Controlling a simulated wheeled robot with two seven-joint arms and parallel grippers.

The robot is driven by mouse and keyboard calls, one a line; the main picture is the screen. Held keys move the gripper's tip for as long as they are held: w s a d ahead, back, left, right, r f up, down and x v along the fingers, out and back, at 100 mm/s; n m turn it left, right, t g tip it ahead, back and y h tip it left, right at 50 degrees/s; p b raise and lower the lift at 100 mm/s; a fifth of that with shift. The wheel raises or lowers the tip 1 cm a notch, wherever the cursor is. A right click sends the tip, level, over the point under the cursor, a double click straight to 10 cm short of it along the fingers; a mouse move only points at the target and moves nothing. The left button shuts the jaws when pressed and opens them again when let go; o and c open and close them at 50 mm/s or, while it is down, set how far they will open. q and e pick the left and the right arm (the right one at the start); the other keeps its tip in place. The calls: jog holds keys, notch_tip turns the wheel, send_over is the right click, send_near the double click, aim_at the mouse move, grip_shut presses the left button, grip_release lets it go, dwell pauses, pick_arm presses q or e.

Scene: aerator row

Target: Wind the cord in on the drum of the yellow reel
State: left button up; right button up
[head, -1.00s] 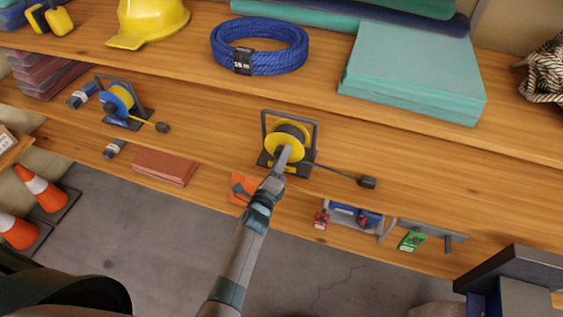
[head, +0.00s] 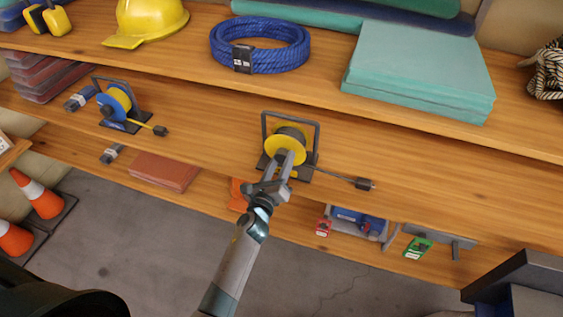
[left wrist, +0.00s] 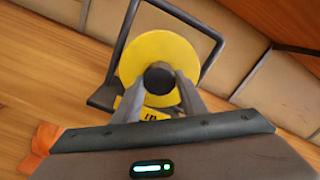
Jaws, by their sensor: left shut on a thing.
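The yellow reel (head: 285,145) stands on the middle shelf, with a dark drum and a grey frame. It also shows in the left wrist view (left wrist: 135,60), its yellow disc facing me. A dark round knob (left wrist: 159,79) sticks out at the disc's middle. My left gripper (head: 285,160) is shut on this knob; in the left wrist view its fingers (left wrist: 160,88) lie on either side of it. The reel's dark cord (head: 330,174) runs out to the right over the shelf to a dark block-like end (head: 364,184). The drum's winding is partly hidden. My right gripper is not in view.
A blue reel (head: 115,103) with a yellow cord stands further left on the same shelf. The upper shelf holds a blue rope coil (head: 260,45), a yellow helmet (head: 147,20) and teal mats (head: 415,70). Brown sheets (head: 163,171) lie lower left. The shelf right of the cord end is clear.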

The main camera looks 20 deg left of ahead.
pick_arm(q)
jog(key=shift+f, duration=0.15)
jog(key=o, duration=1.1)
jog(key=shift+c, duration=0.2)
jog(key=s+b, duration=0.3)
jog(key=s, duration=1.4)
jog(key=shift+s+a+b, duration=0.2)
jog(key=shift+s+b, duration=0.05)
jog(key=shift+b, duration=0.1)
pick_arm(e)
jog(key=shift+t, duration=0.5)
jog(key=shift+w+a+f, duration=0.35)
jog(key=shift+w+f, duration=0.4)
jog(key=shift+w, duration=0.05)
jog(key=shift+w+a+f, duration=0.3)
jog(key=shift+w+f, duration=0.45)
